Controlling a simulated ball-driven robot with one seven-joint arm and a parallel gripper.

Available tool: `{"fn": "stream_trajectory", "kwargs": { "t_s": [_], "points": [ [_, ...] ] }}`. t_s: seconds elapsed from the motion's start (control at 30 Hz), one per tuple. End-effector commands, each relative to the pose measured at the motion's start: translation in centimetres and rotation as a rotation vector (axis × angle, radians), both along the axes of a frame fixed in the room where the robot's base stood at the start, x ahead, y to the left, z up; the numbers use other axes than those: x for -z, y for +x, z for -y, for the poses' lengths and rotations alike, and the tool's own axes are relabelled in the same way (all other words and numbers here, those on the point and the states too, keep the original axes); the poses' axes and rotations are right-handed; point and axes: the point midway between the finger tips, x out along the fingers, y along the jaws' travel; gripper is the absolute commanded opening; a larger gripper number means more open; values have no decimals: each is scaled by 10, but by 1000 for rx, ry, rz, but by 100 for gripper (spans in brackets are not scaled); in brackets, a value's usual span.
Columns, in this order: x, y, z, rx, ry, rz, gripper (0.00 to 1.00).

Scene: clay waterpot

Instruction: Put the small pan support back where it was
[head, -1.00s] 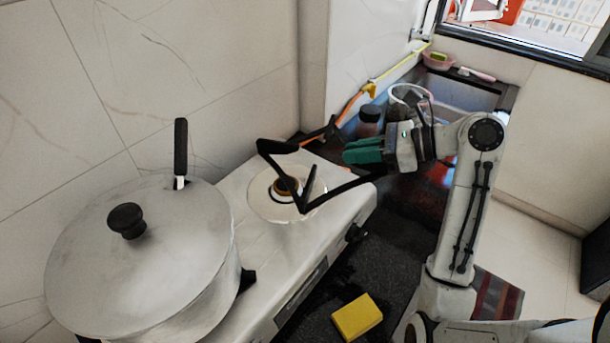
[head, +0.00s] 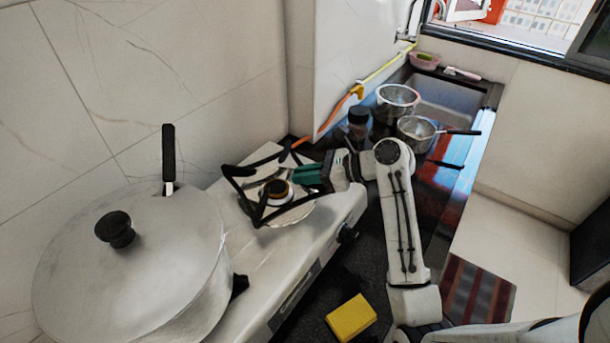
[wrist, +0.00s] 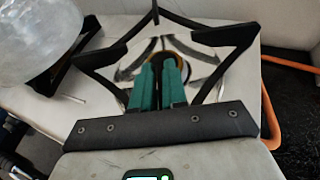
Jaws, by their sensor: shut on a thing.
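The small pan support (head: 238,171) is a black angular metal frame over the right part of the white stove (head: 318,218). Its arms spread around the round burner (head: 278,188), which has a brass-coloured cap. My gripper (head: 300,175), with green fingers, is shut on the support from the right side. The wrist view shows the fingers (wrist: 160,75) close together, with the burner (wrist: 186,68) beyond them and the support's bars (wrist: 232,40) on both sides. Where the fingers grip the bar is hidden. I cannot tell whether its feet touch the stove.
A big lidded pot (head: 140,255) stands on the left part of the stove, its dark handle upright against the tiled wall. A yellow sponge (head: 350,318) lies in front. Behind my arm are a dark jar (head: 358,122), a metal pot (head: 397,97) and a small pan (head: 416,130).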

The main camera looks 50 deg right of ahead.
Motion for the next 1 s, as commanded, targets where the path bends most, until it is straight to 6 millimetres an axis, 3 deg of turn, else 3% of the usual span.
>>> {"fn": "stream_trajectory", "kwargs": {
  "t_s": [0.87,0.9,1.0],
  "points": [
    [16,0,0,1,-1,6,0],
    [18,0,0,0,0,2,15],
    [18,0,0,0,0,2,24]
  ]
}}
